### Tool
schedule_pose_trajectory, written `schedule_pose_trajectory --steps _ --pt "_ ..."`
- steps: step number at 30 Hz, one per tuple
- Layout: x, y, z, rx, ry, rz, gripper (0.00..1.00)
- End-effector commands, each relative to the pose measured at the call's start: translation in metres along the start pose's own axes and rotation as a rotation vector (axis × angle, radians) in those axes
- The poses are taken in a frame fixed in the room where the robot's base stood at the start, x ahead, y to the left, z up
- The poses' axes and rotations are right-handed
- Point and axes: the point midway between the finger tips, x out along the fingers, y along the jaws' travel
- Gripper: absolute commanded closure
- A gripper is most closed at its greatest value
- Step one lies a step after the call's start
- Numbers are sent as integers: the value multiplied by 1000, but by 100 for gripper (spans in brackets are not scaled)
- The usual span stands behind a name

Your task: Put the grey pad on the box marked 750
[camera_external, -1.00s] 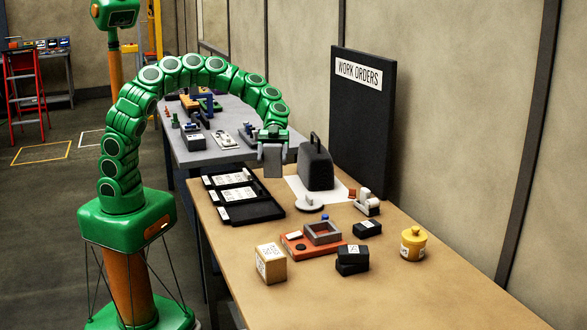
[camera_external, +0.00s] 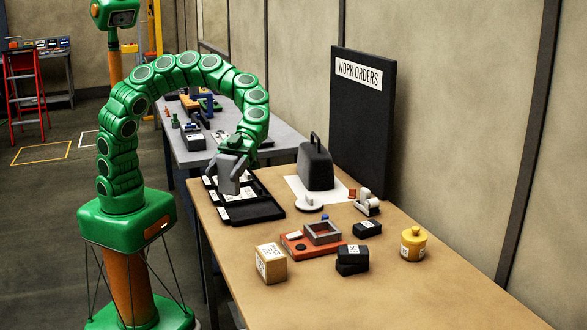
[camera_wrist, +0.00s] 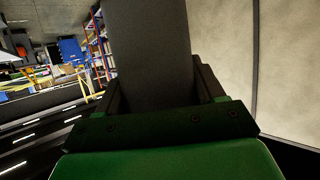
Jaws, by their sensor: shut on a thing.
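My gripper (camera_external: 236,160) hangs over the black trays on the left of the brown table. It is shut on a grey slab, the grey pad (camera_external: 229,181). In the wrist view the grey pad (camera_wrist: 150,55) stands between the dark jaws. A tan box (camera_external: 271,266) with a white label stands at the table's front left. The print on these labels is too small to read, so I cannot tell which is marked 750.
Black trays (camera_external: 262,212) with white cards lie below my gripper. An orange base with a grey frame (camera_external: 322,233), a white disc (camera_external: 308,203), a black case (camera_external: 315,165) and a yellow jar (camera_external: 413,243) stand on the table. The table's front right is clear.

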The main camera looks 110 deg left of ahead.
Motion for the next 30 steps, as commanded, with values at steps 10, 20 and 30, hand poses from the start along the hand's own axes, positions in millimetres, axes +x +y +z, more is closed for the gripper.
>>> schedule_pose_trajectory --steps 10,20,30 --pt "14 -35 13 -1 -3 0 64" --pt "26 -69 24 -1 -2 1 64" --pt "41 -100 44 -1 -2 -1 64"
